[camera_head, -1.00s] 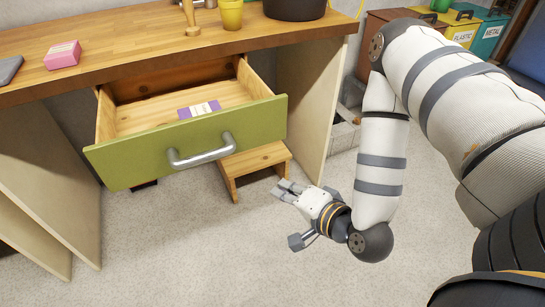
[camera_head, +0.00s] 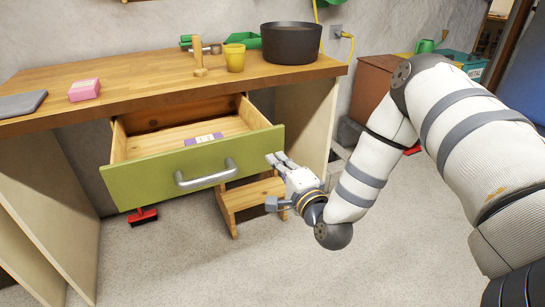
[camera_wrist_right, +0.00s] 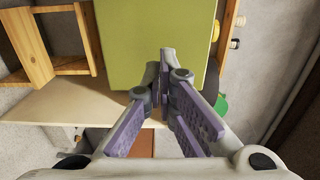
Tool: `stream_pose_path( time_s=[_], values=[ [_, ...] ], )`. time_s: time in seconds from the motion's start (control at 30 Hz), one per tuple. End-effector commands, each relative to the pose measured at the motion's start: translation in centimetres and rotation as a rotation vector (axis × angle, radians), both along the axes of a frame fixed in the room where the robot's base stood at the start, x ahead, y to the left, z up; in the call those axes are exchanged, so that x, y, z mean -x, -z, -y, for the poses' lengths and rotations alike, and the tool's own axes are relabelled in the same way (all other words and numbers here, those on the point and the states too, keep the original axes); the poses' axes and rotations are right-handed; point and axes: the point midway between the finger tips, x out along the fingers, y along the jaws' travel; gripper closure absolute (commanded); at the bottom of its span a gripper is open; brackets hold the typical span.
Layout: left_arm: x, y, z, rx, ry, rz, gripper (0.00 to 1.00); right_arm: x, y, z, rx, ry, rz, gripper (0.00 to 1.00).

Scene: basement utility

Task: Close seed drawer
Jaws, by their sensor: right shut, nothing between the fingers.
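The seed drawer stands open under the wooden worktop, its green front (camera_head: 160,180) with a grey bar handle (camera_head: 206,174) pulled out towards me. A purple and white packet (camera_head: 204,139) lies inside it. My right gripper (camera_head: 277,160) is shut and empty at the lower right corner of the drawer front, overlapping it in the picture. In the right wrist view, the closed fingertips (camera_wrist_right: 164,72) lie over the green drawer front (camera_wrist_right: 145,35); I cannot tell whether they touch it. My left gripper is not in view.
The worktop (camera_head: 150,88) holds a pink box (camera_head: 84,90), a yellow cup (camera_head: 234,58) and a dark pot (camera_head: 291,43). A wooden step stool (camera_head: 245,195) stands below the drawer. A red brush (camera_head: 144,216) lies on the floor. Floor in front is clear.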

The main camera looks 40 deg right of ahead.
Motion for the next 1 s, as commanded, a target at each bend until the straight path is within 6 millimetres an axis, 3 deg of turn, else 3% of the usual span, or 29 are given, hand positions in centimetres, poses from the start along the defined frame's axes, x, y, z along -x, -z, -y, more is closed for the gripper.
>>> stream_pose_path(
  time_s=[0.2,0.77,1.0],
  values=[
    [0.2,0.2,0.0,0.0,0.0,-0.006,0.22,-2.5,0.0,0.6,0.001,0.0,0.0,1.0],
    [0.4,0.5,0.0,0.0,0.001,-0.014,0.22,-3.4,0.2,0.8,0.002,0.001,-0.001,1.0],
    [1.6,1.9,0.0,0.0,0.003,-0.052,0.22,-7.3,0.6,1.8,0.002,0.001,-0.003,1.0]
  ],
)
